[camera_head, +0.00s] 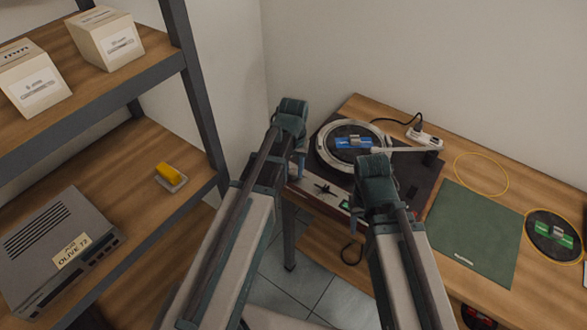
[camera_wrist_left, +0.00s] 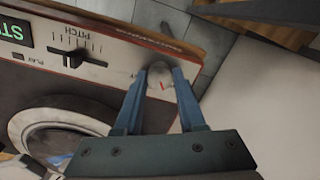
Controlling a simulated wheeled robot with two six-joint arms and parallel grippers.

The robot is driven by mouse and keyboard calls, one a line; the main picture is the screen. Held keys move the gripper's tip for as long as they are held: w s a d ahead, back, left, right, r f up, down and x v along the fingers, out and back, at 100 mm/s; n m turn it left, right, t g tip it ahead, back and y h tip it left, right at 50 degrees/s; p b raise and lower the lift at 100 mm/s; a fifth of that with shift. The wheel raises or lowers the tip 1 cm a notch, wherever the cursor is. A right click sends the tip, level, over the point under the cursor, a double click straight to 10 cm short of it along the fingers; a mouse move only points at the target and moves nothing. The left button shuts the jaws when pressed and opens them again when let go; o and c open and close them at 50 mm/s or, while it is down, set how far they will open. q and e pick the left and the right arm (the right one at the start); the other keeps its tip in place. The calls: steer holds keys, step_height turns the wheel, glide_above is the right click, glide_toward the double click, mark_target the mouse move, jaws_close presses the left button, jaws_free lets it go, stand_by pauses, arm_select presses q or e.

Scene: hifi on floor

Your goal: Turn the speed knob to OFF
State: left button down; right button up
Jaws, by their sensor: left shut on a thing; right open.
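The speed knob (camera_wrist_left: 158,76) is a small round silver knob with a red mark, on the pale front panel (camera_wrist_left: 105,15) of a record player in the left wrist view. My left gripper (camera_wrist_left: 160,72) is shut on the knob, one blue finger on each side. In the head view my left gripper (camera_head: 297,172) is at the left end of the player's panel and hides the knob. My right gripper (camera_head: 354,212) is open at the panel's right part, its fingers partly hidden by its own wrist.
The panel carries a pitch slider (camera_wrist_left: 73,58) and a green display (camera_wrist_left: 15,30). The platter (camera_head: 322,154) holds a record with a blue label. A green mat (camera_head: 475,235), another record (camera_head: 552,236) and a power strip (camera_head: 425,138) lie on the table. A shelf (camera_head: 120,165) stands at left.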

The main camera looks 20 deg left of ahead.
mark_target(293, 172)
arm_select(q)
steer(key=m, duration=0.6)
steer(key=shift+m, duration=0.4)
stand_by(0.4)
steer(key=c, duration=0.5)
jaws_free()
steer(key=shift+r, duration=0.1)
step_height(293, 172, up, 14)
steer(key=p, duration=1.3)
steer(key=shift+f+p, duration=0.25)
steer(key=shift+p, duration=0.15)
